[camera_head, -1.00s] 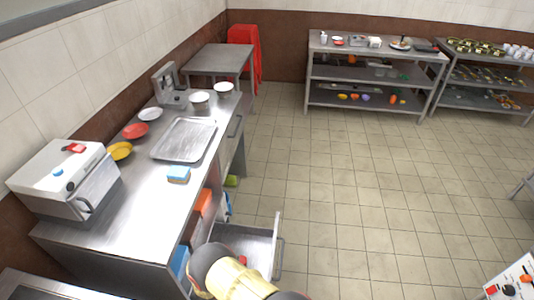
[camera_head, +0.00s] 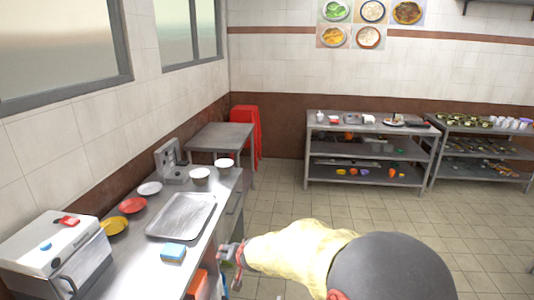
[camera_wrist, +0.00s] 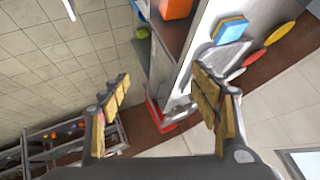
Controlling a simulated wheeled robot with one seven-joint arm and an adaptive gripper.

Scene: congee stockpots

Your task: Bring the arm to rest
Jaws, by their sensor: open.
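My gripper (camera_head: 232,258) is in front of the steel counter's right edge in the head view, at the end of my yellow-sleeved arm. In the wrist view its two fingers (camera_wrist: 165,100) stand wide apart with nothing between them. The steel counter (camera_head: 135,262) runs along the left wall. A blue sponge (camera_head: 173,252) lies on it near the gripper, apart from it; the sponge also shows in the wrist view (camera_wrist: 232,30). My arm hides part of the counter's front and the floor.
A steel tray (camera_head: 182,216), a yellow plate (camera_head: 115,226), a red plate (camera_head: 132,205) and a white appliance (camera_head: 58,250) are on the counter. Red stools (camera_head: 246,128) stand behind a small table (camera_head: 222,133). Shelves (camera_head: 368,158) stand at the back. The floor (camera_head: 460,225) at right is open.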

